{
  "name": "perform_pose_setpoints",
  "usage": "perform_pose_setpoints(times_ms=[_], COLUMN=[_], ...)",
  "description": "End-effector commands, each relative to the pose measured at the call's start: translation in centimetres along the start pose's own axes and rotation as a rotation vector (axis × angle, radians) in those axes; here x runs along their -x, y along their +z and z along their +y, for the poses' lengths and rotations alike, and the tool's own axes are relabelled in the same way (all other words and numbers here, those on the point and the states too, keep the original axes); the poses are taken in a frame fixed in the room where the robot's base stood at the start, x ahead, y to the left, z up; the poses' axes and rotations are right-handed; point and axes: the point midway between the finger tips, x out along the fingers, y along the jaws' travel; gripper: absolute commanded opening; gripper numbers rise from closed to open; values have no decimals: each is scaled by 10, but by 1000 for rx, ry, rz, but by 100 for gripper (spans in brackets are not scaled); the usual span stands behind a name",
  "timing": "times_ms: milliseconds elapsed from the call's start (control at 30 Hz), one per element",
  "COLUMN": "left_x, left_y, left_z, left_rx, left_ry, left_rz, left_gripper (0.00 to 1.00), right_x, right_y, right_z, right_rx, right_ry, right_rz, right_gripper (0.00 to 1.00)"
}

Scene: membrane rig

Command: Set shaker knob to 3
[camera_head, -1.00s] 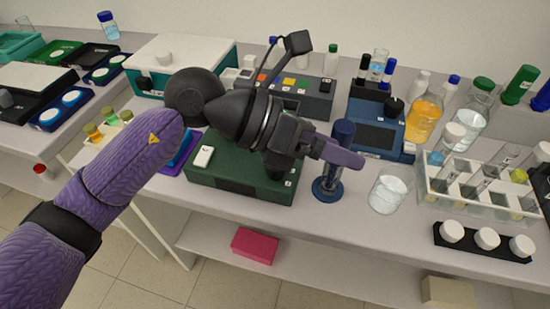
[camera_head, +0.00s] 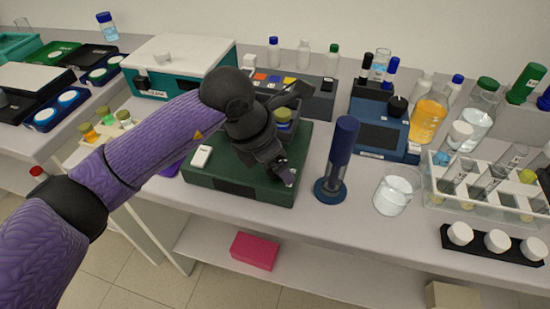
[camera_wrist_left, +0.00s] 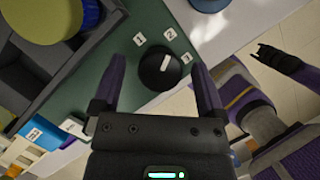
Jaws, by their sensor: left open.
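The green shaker (camera_head: 230,185) stands at the front of the bench. Its round black knob (camera_wrist_left: 160,70) with a white pointer line shows in the left wrist view; my gripper hides it in the head view. Labels 1, 2 and 3 curve around the knob, and the pointer slants up and right, roughly toward label 2 (camera_wrist_left: 170,34). My left gripper (camera_wrist_left: 158,68) is open, one finger on each side of the knob; I cannot tell whether they touch it. It also shows over the shaker's right front corner in the head view (camera_head: 288,176). A dark gripper-like shape, probably my right gripper (camera_wrist_left: 278,58), shows at the right.
A jar with a yellow lid (camera_wrist_left: 50,15) sits on the shaker's platform. A dark blue upright device (camera_head: 342,150) stands close right of the shaker, with a glass beaker (camera_head: 393,195) beyond it. A pink box (camera_head: 254,251) lies on the lower shelf.

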Motion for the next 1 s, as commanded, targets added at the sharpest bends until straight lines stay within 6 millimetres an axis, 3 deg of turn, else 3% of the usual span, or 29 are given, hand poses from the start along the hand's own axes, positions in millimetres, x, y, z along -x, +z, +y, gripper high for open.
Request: perform_pose_setpoints(times_ms=[67, 500, 767, 1000], left_x=[0, 1, 0, -1], left_y=[0, 0, 0, 0], left_z=[0, 0, 0, 1], left_rx=[0, 0, -29, -155], left_ry=[0, 0, -12, -64], left_rz=[0, -1, 0, 0], left_gripper=[90, 0, 0, 0], right_x=[0, 0, -2, -11], right_y=[0, -1, -1, 2], right_z=[0, -8, -10, -6], right_rx=[0, -5, -5, -1], right_ry=[0, -13, -16, -9], right_rz=[-1, 2, 2, -5], right_gripper=[59, 59, 59, 59])
